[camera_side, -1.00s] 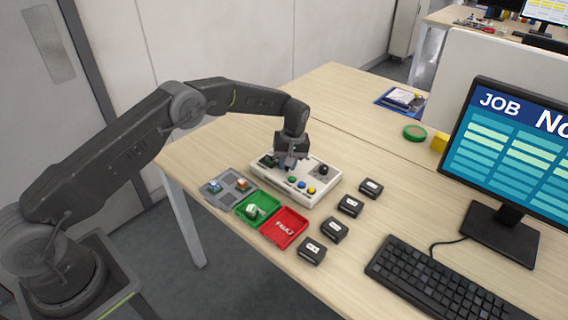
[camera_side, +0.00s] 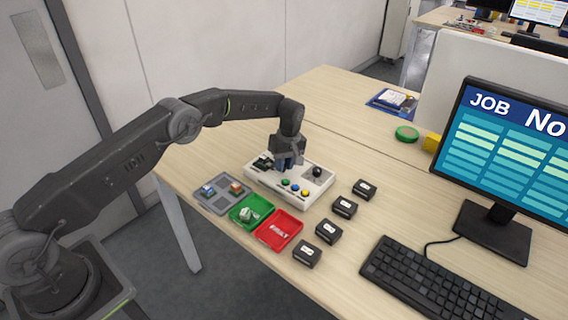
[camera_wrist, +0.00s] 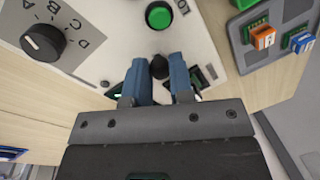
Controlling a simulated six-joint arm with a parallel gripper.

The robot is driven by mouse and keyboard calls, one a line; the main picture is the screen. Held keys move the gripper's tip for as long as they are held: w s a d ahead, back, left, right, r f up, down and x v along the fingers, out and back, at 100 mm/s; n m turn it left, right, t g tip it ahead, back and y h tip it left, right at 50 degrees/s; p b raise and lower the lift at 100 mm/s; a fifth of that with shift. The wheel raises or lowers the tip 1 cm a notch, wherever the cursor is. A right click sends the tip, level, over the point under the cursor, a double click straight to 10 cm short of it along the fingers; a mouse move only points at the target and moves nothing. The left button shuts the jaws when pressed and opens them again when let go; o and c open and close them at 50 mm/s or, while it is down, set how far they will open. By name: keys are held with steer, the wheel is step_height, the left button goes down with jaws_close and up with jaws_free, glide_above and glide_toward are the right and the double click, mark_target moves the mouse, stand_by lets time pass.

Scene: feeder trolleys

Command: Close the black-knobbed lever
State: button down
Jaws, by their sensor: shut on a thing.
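The black-knobbed lever shows in the wrist view as a round black knob (camera_wrist: 159,66) between two blue fingers. It stands on the off-white control panel (camera_side: 321,187). My gripper (camera_wrist: 161,80) is shut on the knob. In the side view my gripper (camera_side: 286,163) is low over the back left part of the panel and hides the lever, so its angle cannot be told there. The panel also has a black dial marked with letters (camera_wrist: 43,42) and a green button (camera_wrist: 159,15).
A grey tray with small parts (camera_side: 211,201), a green tray (camera_side: 237,219) and a red tray (camera_side: 266,241) lie close in front of the panel. Several black boxes (camera_side: 344,207) stand to its right, then a keyboard (camera_side: 420,281) and a monitor (camera_side: 510,150).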

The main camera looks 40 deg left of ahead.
steer(key=c, duration=1)
jaws_free()
steer(key=shift+r, duration=0.1)
step_height(320, 180, up, 12)
steer(key=w, duration=0.1)
steer(key=shift+w+d, duration=0.25)
steer(key=shift+d, duration=0.1)
